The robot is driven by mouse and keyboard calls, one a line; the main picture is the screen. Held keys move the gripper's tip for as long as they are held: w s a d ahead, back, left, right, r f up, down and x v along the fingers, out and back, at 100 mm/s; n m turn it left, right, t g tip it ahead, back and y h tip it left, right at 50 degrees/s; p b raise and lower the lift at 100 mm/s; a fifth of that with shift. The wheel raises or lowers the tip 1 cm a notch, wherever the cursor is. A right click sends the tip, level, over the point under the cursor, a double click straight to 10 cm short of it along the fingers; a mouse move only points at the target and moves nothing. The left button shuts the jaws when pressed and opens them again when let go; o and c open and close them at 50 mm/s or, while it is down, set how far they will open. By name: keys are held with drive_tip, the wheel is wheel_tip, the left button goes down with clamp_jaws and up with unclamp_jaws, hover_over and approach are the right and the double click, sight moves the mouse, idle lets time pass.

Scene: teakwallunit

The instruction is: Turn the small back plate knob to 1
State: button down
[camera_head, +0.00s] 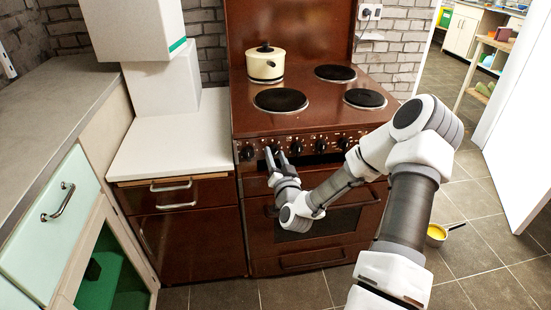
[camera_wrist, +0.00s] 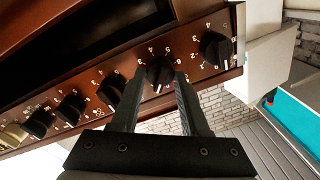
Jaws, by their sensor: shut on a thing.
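The brown stove (camera_head: 300,125) has a row of black knobs along its front panel. My gripper (camera_head: 276,153) reaches the panel near its left end. In the wrist view, my gripper (camera_wrist: 150,76) has its two fingers on either side of a black knob (camera_wrist: 158,72), the second from the panel's end, and is shut on it. Numbers ring this knob, with 4, 5 and 6 above it in the picture. Its exact setting is hard to read. The end knob (camera_wrist: 215,47) is free beside it. I cannot read which plate the held knob serves.
A cream pot (camera_head: 265,65) stands on the back left of the stove, by bare plates (camera_head: 335,73). A white counter (camera_head: 170,140) adjoins on the left. A yellow-filled pan (camera_head: 436,233) lies on the floor at the right. Tiled floor there is mostly clear.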

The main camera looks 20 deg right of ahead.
drive_tip(key=shift+m, duration=0.6)
drive_tip(key=shift+c, duration=2)
unclamp_jaws()
drive_tip(key=shift+s, duration=0.1)
drive_tip(key=r+p+v, duration=0.1)
drive_tip(key=p+v, duration=0.6)
drive_tip(key=v, duration=1)
drive_tip(key=shift+f, duration=0.45)
drive_tip(key=shift+s+a, duration=0.1)
drive_tip(key=shift+s, duration=0.05)
